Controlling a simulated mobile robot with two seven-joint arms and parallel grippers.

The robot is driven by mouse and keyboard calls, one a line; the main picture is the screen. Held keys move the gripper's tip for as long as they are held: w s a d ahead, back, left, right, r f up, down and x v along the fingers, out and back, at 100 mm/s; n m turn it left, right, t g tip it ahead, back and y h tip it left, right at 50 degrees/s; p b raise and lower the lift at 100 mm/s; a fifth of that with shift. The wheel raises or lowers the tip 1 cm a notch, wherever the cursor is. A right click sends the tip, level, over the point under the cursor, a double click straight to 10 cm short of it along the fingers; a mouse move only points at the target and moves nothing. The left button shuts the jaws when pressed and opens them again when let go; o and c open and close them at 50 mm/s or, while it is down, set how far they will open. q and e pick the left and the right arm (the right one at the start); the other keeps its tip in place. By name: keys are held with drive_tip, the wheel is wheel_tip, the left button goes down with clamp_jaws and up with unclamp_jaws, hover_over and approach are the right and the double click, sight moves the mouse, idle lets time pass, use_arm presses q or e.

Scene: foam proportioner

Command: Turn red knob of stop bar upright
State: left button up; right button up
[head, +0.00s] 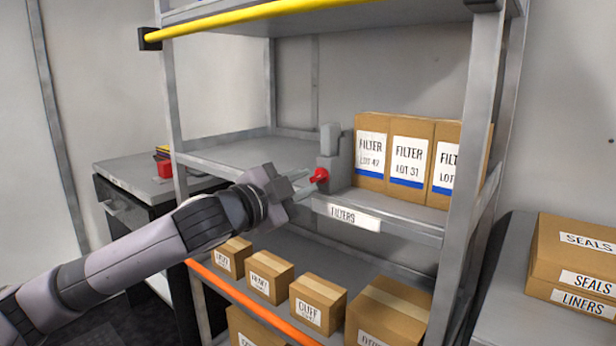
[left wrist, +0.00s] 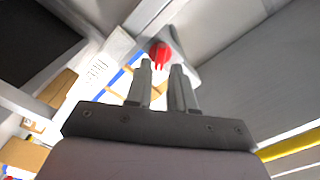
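The red knob (head: 319,175) sits on the front of the grey stop bar (head: 331,145), at the left end of the filter boxes on the middle shelf. It also shows in the left wrist view (left wrist: 159,54), just beyond the fingertips. I cannot tell clearly whether its handle is upright or tilted. My left gripper (head: 305,182) reaches in from the left, just short of the knob. In the left wrist view its two fingers (left wrist: 162,66) are apart with nothing between them. My right gripper is not in view.
Several filter boxes (head: 408,155) stand right of the stop bar. The shelf is bare to its left (head: 235,153). A "FILTERS" label (head: 345,216) is on the shelf edge. Small boxes (head: 317,303) fill the lower shelf; a yellow rail (head: 250,14) runs above. A side table (head: 500,290) stands right.

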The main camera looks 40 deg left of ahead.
sight(319, 177)
use_arm(q)
drive_tip(key=shift+w, duration=1.2)
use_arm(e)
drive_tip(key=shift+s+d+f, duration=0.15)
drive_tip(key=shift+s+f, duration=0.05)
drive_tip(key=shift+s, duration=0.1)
